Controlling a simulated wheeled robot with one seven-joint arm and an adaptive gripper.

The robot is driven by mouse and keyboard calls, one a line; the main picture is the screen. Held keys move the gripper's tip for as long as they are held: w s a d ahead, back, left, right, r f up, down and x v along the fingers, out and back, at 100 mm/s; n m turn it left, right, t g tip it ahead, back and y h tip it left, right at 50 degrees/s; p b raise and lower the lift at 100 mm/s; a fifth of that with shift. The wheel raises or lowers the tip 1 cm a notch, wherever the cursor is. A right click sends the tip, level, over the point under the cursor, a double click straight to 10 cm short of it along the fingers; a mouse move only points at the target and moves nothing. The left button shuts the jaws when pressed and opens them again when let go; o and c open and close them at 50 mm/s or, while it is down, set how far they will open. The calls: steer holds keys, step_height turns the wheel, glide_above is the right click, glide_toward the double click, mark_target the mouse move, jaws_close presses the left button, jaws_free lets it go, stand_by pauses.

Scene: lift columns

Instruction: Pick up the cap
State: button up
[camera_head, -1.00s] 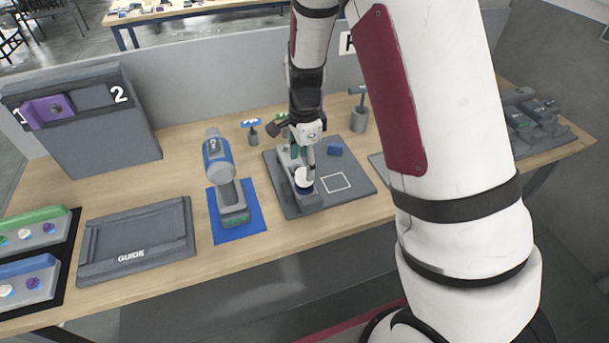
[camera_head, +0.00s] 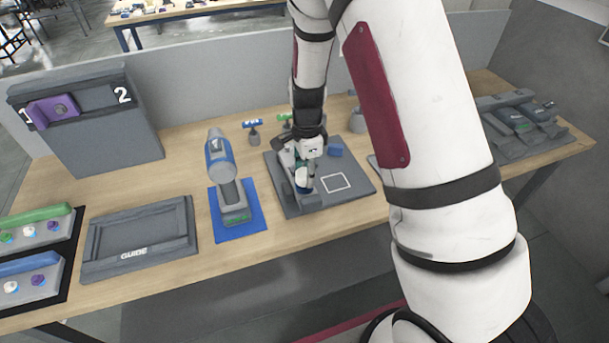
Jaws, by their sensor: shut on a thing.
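My gripper (camera_head: 305,172) points down over the dark grey board (camera_head: 357,190) in the middle of the table. It is shut on the small white cap (camera_head: 301,174), which sits between the fingers at the grey fixture (camera_head: 287,195) on the board's left side. A teal-blue part shows just below the cap. The fingers hide much of the cap, and I cannot tell whether it is clear of the fixture.
A blue-grey power drill (camera_head: 222,172) stands on a blue mat to the left. A grey GUIDE tray (camera_head: 140,240) lies further left. Small upright tools stand behind.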

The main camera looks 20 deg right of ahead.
steer(key=shift+r, duration=0.55)
steer(key=shift+s+d+r+b, duration=0.1)
steer(key=shift+s+r+b, duration=0.15)
steer(key=shift+r, duration=0.4)
steer(key=shift+s+r+b, duration=0.2)
steer(key=shift+s+r, duration=0.05)
steer(key=shift+r, duration=0.35)
steer(key=s+d+r, duration=0.1)
steer(key=s+d, duration=0.1)
steer(key=s, duration=1.3)
steer(key=shift+d+r, duration=0.25)
steer(key=shift+r, duration=0.05)
steer(key=shift+w+r+p, duration=0.1)
steer(key=shift+r+p, duration=0.45)
steer(key=shift+p, duration=0.15)
steer(key=shift+r+p, duration=1.85)
steer(key=shift+r, duration=0.6)
